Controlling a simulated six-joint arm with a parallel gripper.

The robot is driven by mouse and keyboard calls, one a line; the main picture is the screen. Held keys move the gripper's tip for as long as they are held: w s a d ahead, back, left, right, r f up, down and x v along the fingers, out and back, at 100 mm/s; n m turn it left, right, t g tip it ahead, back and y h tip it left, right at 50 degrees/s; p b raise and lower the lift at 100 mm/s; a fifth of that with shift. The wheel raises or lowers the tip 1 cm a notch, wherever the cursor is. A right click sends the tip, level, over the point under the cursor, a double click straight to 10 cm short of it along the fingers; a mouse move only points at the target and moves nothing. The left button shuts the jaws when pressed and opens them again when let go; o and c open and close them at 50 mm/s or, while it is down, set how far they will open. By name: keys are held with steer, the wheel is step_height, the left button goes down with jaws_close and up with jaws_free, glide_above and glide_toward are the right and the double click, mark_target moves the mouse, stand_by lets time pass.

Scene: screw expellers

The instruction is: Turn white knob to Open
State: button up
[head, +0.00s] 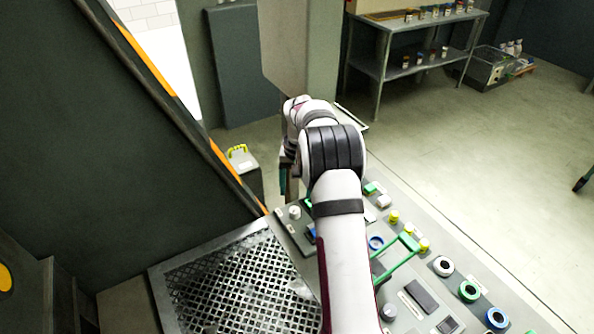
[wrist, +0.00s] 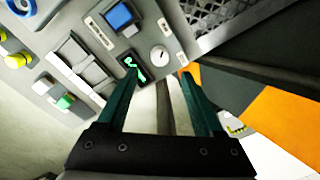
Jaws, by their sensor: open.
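The white knob (wrist: 159,54) is a small round dial with a dark mark, set at the corner of the grey control panel (wrist: 90,22). In the head view the white knob (head: 294,211) sits at the panel's far left corner. Small white labels lie on both sides of it; their text is too small to read. My gripper (wrist: 157,74) is open, its two dark green fingers pointing at the knob with nothing between them. The knob shows just beyond the fingertips, apart from them. In the head view my gripper (head: 287,177) is partly hidden by my arm.
A blue square button (wrist: 119,17) and a small green-lit display (wrist: 132,64) flank the knob. A green handle (head: 398,255) and several coloured knobs stand farther along the panel. A metal grating (head: 225,285) lies left of the panel. A dark orange-edged wall (head: 90,130) rises beyond it.

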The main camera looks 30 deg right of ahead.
step_height(320, 180, up, 8)
steer(key=shift+s+d+r, duration=0.15)
stand_by(0.3)
